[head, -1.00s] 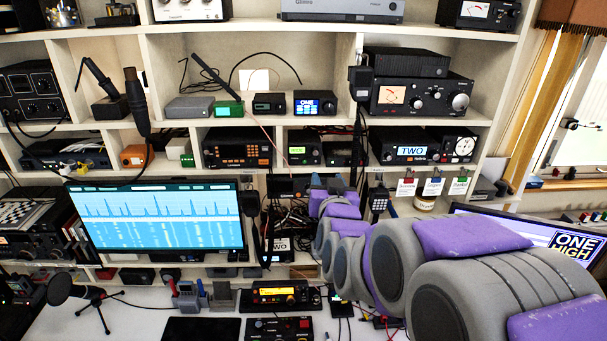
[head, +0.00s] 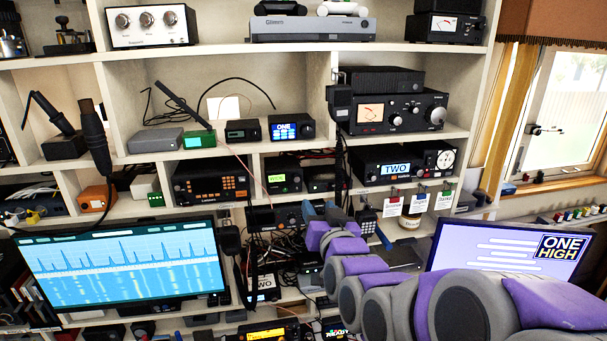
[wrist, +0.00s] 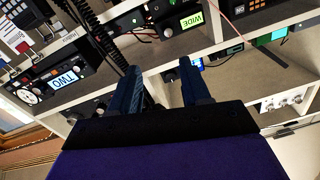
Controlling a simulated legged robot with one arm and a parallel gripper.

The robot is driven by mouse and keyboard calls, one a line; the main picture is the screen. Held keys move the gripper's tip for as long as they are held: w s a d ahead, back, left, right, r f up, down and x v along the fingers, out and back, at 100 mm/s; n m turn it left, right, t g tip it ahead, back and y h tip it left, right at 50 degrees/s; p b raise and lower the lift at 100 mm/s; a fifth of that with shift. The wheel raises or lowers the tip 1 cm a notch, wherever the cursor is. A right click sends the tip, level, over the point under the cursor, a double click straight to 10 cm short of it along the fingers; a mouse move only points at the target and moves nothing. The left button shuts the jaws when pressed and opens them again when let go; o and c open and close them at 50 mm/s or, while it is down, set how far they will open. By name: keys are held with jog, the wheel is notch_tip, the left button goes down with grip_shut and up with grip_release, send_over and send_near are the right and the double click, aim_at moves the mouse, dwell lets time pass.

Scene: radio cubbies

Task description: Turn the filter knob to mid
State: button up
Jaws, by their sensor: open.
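A small dark radio box (head: 283,175) with a lit green screen reading WIDE sits in a low cubby in the head view. I cannot read a filter label or the knob's pointer. My gripper (head: 325,209) is in front of the shelf, below and right of this box in the head view. In the wrist view its two dark blue fingers (wrist: 163,72) are apart with nothing between them, clear of the box.
A radio reading TWO (head: 395,170) stands to the right, above hanging tags. A radio reading ONE (head: 291,128) is on the shelf above. Black coiled cords hang near my gripper. A monitor (head: 125,265) is at left, another (head: 500,245) at right.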

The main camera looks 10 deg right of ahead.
jog(key=p, duration=0.2)
send_near(297, 180)
jog(key=w, duration=0.4)
jog(key=shift+w+d, duration=0.4)
jog(key=w, duration=0.2)
jog(key=shift+w+a, duration=0.35)
jog(key=shift+w, duration=0.05)
jog(key=shift+w+a, duration=0.45)
jog(key=shift+a, duration=0.15)
jog(key=shift+d, duration=0.75)
jog(key=shift+c, duration=1.8)
jog(key=shift+a, duration=0.4)
jog(key=c, duration=0.4)
jog(key=shift+d, duration=0.1)
grip_shut()
